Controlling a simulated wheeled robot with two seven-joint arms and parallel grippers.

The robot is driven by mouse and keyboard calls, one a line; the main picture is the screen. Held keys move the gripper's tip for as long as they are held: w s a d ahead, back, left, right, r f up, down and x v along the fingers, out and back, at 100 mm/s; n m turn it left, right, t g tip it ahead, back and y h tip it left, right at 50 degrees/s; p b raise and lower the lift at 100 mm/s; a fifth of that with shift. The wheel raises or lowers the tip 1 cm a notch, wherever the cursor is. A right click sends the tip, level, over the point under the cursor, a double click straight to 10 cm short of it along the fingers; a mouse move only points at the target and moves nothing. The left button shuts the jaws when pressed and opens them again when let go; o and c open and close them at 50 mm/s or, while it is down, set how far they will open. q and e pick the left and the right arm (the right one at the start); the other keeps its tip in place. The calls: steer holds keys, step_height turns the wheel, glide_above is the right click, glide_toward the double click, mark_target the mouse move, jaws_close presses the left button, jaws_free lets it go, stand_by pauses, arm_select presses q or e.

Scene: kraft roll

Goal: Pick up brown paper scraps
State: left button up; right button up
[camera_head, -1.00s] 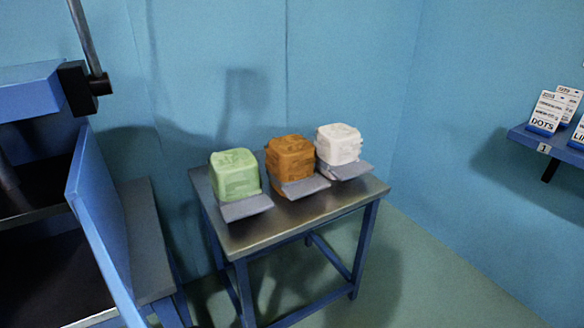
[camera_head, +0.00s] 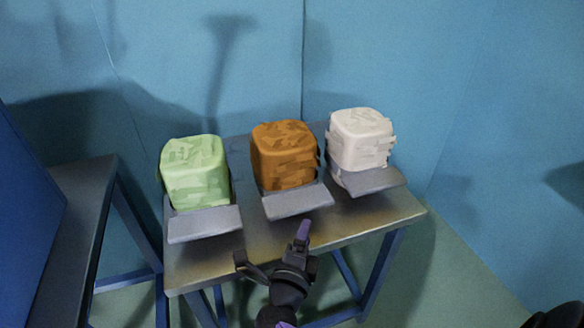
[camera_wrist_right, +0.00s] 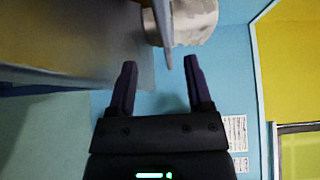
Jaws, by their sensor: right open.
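The brown paper scraps form a block-shaped bundle (camera_head: 284,155) in the middle of a small metal-topped table (camera_head: 262,240), with a tilted grey plate (camera_head: 297,201) at its front. My right gripper (camera_head: 272,245) is open and empty, in front of the table's near edge and below the brown bundle in the head view. Its two fingers also show apart in the right wrist view (camera_wrist_right: 160,63), with nothing between them. The brown bundle cannot be made out in the wrist view. My left gripper is out of view.
A green bundle (camera_head: 195,172) stands to the left and a white bundle (camera_head: 359,138) to the right, each with a grey plate in front. The white one appears at the top of the wrist view (camera_wrist_right: 196,20). A second table (camera_head: 85,210) stands at left. Blue walls close in behind.

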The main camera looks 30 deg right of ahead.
mark_target(312, 210)
steer(key=b+x, duration=0.3)
steer(key=x, duration=0.6)
steer(key=shift+w+d+r, duration=0.15)
steer(key=shift+w, duration=0.1)
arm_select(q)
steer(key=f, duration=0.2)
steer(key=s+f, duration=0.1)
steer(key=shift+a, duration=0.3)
arm_select(e)
steer(key=shift+r, duration=0.1)
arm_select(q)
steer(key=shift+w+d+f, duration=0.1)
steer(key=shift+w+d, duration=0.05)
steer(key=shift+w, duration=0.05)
arm_select(e)
jaws_close()
